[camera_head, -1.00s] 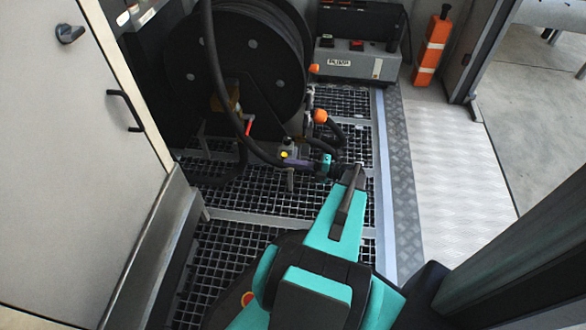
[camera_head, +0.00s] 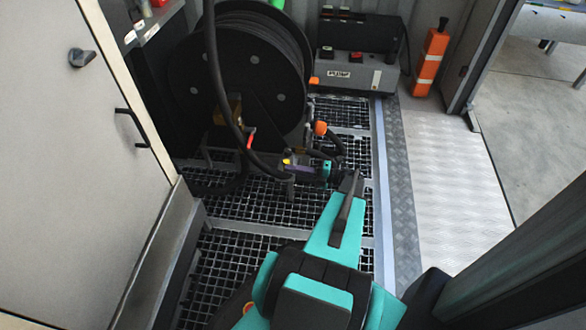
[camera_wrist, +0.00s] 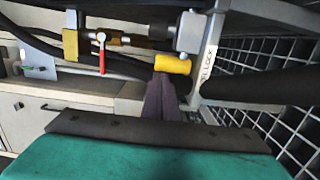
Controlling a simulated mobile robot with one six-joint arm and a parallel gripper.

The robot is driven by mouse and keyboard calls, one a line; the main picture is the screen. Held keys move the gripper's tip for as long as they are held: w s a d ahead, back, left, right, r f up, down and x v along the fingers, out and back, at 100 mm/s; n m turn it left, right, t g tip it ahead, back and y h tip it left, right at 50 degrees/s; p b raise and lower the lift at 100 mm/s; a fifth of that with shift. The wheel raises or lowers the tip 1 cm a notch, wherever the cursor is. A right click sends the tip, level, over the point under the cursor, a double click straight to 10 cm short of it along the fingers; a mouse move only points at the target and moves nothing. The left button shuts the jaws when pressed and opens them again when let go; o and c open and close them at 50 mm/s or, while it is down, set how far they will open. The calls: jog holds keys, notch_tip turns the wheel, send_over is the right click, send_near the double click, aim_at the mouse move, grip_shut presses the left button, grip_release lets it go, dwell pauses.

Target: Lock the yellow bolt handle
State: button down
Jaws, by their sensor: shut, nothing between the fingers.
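The yellow bolt handle (camera_wrist: 173,64) is a short yellow cylinder in the upper middle of the wrist view. It sits beside a pale plate (camera_wrist: 207,62) lettered "LOCK". In the head view the handle is a small yellow spot (camera_head: 287,161) in front of the hose reel. My gripper (camera_wrist: 165,80) is shut and empty. Its dark purple fingers point up at the handle, with their tips just under it; I cannot tell whether they touch. In the head view my gripper (camera_head: 294,166) reaches left to the handle, and the bolt itself is mostly hidden.
A red lever (camera_wrist: 101,55) on a brass valve is left of the handle. The black hose reel (camera_head: 245,70) and hoses stand behind. A pump box (camera_head: 357,76) is at the back and an orange post (camera_head: 430,60) at the right. Grating (camera_head: 240,260) lies below.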

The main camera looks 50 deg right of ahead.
jog(key=shift+w+d+p, duration=0.3)
jog(key=shift+d+p, duration=0.1)
jog(key=shift+d, duration=0.15)
jog(key=shift+s+a+r+p, duration=0.2)
jog(key=shift+s+a+p, duration=0.45)
jog(key=shift+a+p, duration=0.25)
jog(key=s+a+p+v, duration=0.1)
jog(key=p+v, duration=0.3)
jog(key=v, duration=0.6)
jog(key=shift+s+a+f, duration=0.15)
jog(key=shift+s+a, duration=0.15)
jog(key=shift+a, duration=0.15)
